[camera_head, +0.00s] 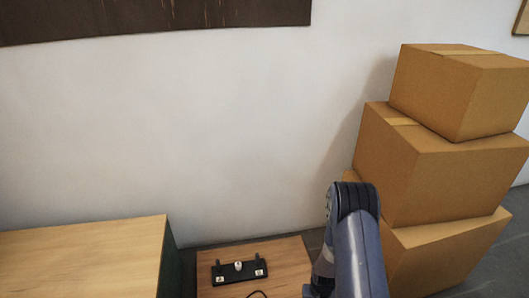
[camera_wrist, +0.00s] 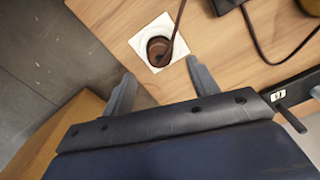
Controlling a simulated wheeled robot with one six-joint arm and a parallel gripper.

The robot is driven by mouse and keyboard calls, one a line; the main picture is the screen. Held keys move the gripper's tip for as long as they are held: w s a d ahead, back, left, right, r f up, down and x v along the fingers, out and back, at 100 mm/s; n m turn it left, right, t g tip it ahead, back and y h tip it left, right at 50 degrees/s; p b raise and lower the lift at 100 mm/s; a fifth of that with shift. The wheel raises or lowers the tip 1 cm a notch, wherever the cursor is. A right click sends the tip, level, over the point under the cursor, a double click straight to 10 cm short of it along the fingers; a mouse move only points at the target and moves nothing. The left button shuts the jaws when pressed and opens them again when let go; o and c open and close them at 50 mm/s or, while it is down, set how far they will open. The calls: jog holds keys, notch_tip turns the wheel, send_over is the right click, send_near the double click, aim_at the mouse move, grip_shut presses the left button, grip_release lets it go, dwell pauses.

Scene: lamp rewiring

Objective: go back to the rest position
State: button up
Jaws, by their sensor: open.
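My gripper (camera_wrist: 159,68) is open in the wrist view, its two fingers apart with nothing between them. Its fingertips are near the edge of a wooden tabletop (camera_wrist: 110,20). Just beyond them is a white square plate (camera_wrist: 137,44) with a round brown cup or opening (camera_wrist: 158,48), from which a dark cable (camera_wrist: 178,28) rises. In the head view my arm reaches down at the right side of the small wooden table (camera_head: 290,262); my gripper is hidden there. A black fixture (camera_head: 225,273) with upright posts and white labels stands on this table.
Stacked cardboard boxes (camera_head: 430,180) stand close at the right of my arm. A larger wooden surface (camera_head: 80,255) is at the left. The wrist view shows a black box (camera_wrist: 226,5) with a cable and a black bar (camera_wrist: 300,88). The wall above the table is clear.

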notch_tip(320, 180, down, 6)
jog(key=shift+r+b, duration=0.1)
jog(key=shift+b, duration=0.9)
jog(key=shift+r+p, duration=0.2)
jog(key=shift+p, duration=0.15)
